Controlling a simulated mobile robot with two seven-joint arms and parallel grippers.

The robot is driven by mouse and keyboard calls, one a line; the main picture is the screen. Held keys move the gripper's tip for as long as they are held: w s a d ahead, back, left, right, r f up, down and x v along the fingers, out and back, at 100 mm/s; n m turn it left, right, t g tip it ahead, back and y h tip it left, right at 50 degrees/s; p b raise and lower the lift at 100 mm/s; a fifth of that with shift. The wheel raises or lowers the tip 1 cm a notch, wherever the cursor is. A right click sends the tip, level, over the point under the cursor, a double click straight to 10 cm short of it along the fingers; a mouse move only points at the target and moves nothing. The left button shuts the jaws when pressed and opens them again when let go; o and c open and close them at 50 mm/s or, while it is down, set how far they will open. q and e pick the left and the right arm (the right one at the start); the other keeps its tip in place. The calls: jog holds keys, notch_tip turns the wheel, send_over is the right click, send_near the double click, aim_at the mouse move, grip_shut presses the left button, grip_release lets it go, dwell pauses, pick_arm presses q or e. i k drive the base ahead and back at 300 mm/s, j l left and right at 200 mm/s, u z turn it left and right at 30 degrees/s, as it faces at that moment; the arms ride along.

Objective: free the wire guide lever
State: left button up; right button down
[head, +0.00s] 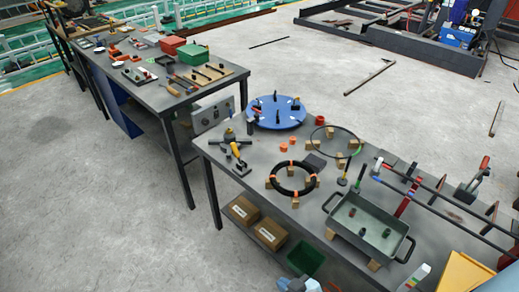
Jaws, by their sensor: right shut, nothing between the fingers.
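A small device with a yellow lever (236,150) stands on the near table (215,165), by its left edge. Its dark base lies flat. I cannot tell whether this is the wire guide lever, or what holds it. A red-handled clamp (477,178) stands at the table's right side. What looks like my right gripper (414,278) shows as a pale shape at the bottom edge, shut and empty, well apart from the yellow lever. My left gripper does not show.
A blue turntable (278,108), a black coil (292,177) on wooden blocks, a thin wire ring (335,142) and a grey tray (368,228) crowd the near table. Long dark bars cross its right side. A second table (150,92) with tools stands behind left. The floor (80,160) left is clear.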

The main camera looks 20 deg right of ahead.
aim_at(235, 148)
jog(key=i+j+z, duration=0.1)
jog(key=z, duration=0.35)
jog(key=i+j+z, duration=0.15)
jog(key=z, duration=0.3)
jog(key=i+j+z, duration=0.1)
jog(key=z, duration=0.35)
jog(key=i+j+z, duration=0.1)
jog(key=j+z, duration=0.2)
jog(key=j, duration=0.25)
jog(key=i+j+z, duration=0.1)
jog(key=j+z, duration=0.2)
jog(key=j, duration=0.25)
jog(key=j+z, duration=0.35)
jog(key=j, duration=1.65)
jog(key=j+z, duration=0.1)
jog(key=j, duration=0.9)
jog(key=k+j, duration=0.15)
jog(key=j, duration=0.8)
jog(key=i+z, duration=0.05)
